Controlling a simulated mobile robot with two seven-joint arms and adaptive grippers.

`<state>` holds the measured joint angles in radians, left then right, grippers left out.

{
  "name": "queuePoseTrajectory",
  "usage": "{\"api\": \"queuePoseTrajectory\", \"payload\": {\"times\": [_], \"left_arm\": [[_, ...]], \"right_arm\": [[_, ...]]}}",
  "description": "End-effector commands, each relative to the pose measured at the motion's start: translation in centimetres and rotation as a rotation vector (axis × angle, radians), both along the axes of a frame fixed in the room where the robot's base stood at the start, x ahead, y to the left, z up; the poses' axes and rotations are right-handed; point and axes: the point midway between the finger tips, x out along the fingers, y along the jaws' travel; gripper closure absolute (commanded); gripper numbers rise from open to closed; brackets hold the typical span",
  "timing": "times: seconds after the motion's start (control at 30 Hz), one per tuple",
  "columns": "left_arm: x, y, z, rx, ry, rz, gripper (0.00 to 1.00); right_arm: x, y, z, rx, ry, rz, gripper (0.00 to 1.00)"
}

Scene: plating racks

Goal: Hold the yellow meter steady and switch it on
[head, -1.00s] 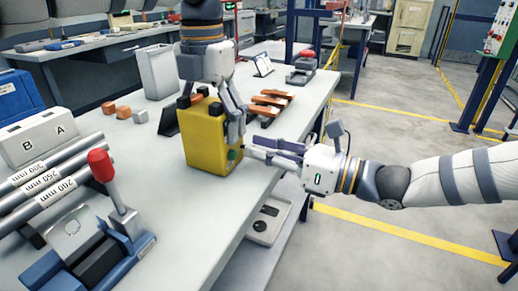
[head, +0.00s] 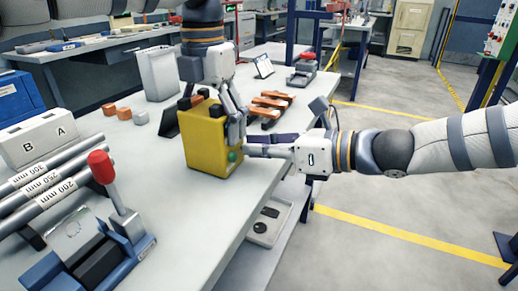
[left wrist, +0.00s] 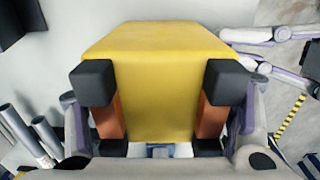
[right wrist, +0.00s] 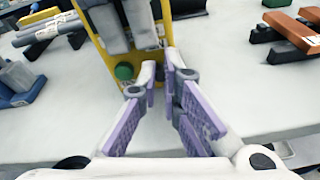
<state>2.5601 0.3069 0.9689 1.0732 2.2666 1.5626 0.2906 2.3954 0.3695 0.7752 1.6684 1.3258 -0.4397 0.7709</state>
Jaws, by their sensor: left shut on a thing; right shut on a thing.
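The yellow meter (head: 212,145) stands upright near the bench's right edge, with black corner caps and a round green button (right wrist: 123,72) low on the face turned to my right arm. My left gripper (head: 236,128) reaches down from above and is shut on the meter; in the left wrist view its fingers lie at both sides of the meter's yellow body (left wrist: 158,75). My right gripper (right wrist: 160,72) comes in from the right, its fingertips against the meter's lower right edge, just right of the green button. It is shut on the meter there; the exact contact is hard to see.
Orange bars (head: 268,104) on black supports lie behind the meter. Small blocks (head: 123,113) and a white bin (head: 157,73) stand to the left. A blue lever fixture with a red knob (head: 101,166) and labelled tubes (head: 35,190) occupy the near left. The bench in front of the meter is clear.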

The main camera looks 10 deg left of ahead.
Motion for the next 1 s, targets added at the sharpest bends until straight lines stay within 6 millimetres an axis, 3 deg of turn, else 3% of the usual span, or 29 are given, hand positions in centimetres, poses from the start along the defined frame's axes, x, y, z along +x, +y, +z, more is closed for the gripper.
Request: {"api": "queuePoseTrajectory", "payload": {"times": [0.2, 0.27, 0.63, 1.0], "left_arm": [[0.0, 0.1, -0.2, 0.003, 0.003, 0.001, 0.69], [0.0, 0.1, -0.2, 0.003, 0.003, 0.001, 0.69], [0.0, 0.1, -0.2, 0.003, 0.004, 0.000, 0.69], [0.0, 0.1, -0.3, 0.003, 0.004, 0.000, 0.69]], "right_arm": [[0.0, 0.0, 0.1, 0.004, -0.001, 0.000, 1.00], [0.1, 0.0, 0.1, 0.004, -0.001, 0.000, 0.84], [-0.1, -0.5, 0.1, 0.003, -0.002, -0.002, 0.84], [-2.7, -8.9, 2.4, 0.006, -0.004, -0.003, 0.84]]}}
